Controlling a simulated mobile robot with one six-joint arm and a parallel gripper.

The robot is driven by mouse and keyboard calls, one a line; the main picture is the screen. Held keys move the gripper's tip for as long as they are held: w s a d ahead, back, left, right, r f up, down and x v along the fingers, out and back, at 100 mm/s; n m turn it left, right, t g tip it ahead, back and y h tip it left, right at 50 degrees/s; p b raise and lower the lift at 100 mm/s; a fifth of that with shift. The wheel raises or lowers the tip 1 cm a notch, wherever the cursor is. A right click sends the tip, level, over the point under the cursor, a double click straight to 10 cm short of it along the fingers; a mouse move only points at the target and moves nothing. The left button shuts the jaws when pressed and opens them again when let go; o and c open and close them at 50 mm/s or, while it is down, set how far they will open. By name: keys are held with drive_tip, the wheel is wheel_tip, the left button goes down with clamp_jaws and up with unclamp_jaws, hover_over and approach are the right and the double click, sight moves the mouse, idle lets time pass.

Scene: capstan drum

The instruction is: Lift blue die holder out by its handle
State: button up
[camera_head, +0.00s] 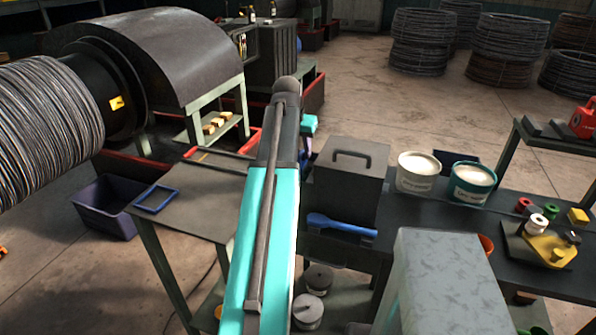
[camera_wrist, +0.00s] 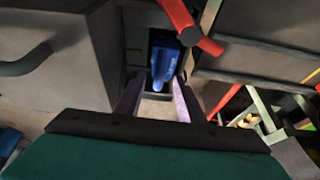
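The blue die holder (camera_wrist: 165,58) shows in the wrist view inside a narrow dark recess. Its handle cannot be clearly told apart from its body. My gripper (camera_wrist: 158,88) is open, with its two purple fingers apart. The fingers point toward the recess, and the blue holder shows between and beyond their tips. I see no contact, and the remaining gap is hard to judge. In the head view my arm hides the holder and most of my gripper.
A red spoked handle (camera_wrist: 190,27) is close right of the recess in the wrist view. A dark box with a handle (camera_head: 345,180) stands right of my arm. A blue scoop (camera_head: 340,225) lies before it. Two tubs (camera_head: 418,183) stand farther right. A side table (camera_head: 195,190) is left.

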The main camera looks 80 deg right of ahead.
drive_tip(key=shift+p+x, duration=0.3)
drive_tip(key=shift+x, duration=1)
drive_tip(key=shift+r, duration=0.1)
clamp_jaws()
